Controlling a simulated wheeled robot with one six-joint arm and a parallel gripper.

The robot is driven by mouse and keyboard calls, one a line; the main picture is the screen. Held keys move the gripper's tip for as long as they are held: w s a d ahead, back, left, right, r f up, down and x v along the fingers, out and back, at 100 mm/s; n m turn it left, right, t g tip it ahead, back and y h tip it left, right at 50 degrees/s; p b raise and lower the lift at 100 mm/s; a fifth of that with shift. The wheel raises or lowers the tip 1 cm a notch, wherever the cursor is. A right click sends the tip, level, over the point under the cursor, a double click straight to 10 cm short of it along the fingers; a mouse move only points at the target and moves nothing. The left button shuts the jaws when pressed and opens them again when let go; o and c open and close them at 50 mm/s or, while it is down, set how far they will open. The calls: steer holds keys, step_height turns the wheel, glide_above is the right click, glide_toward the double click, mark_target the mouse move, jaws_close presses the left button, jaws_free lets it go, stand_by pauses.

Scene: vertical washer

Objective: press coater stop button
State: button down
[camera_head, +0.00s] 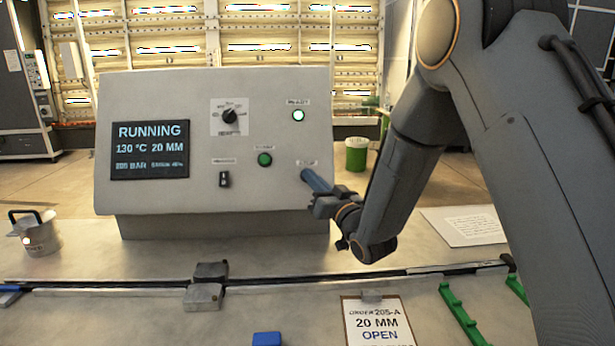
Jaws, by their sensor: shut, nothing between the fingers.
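A grey control panel (150,90) stands on the bench, with a dark display (150,150) reading RUNNING, 130 °C and 20 MM. It has a black rotary knob (230,116), a lit white-green lamp (298,115), a green button (264,160) and a black rocker switch (224,180). My gripper (306,176) is shut, with its bluish fingertips at the panel's lower right, just under a small unreadable label. The control under that label is hidden behind my fingertips. I cannot tell whether they touch it.
A metal pot (38,233) stands at the left. Grey metal blocks (204,296) sit at a rail in front of the panel. A clipboard (378,322) reads ORDER 205-A, 20 MM, OPEN. A paper sheet (465,227), green strips (462,315) and a blue block (267,339) lie around the bench.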

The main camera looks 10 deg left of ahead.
steer(key=shift+w, duration=0.1)
stand_by(0.3)
steer(key=shift+w+a+f+b, duration=0.1)
steer(key=shift+w+f+b, duration=0.15)
steer(key=shift+b, duration=0.2)
steer(key=shift+w+a+f+b, duration=0.15)
steer(key=shift+w+f+b, duration=0.05)
steer(key=shift+w+b, duration=0.25)
stand_by(0.7)
steer(key=shift+s+r, duration=0.1)
stand_by(0.3)
steer(key=shift+s+d+r+p, duration=0.15)
steer(key=shift+s+p, duration=0.05)
steer(key=shift+s, duration=0.15)
steer(key=shift+s+d+r+p, duration=0.1)
steer(key=shift+s+r+p, duration=0.1)
steer(key=shift+s, duration=0.15)
steer(key=s, duration=0.1)
steer(key=s+r+p, duration=0.1)
steer(key=s, duration=0.1)
steer(key=s+d+r+p, duration=0.1)
steer(key=shift+s+r, duration=0.1)
steer(key=shift+s, duration=0.05)
stand_by(0.7)
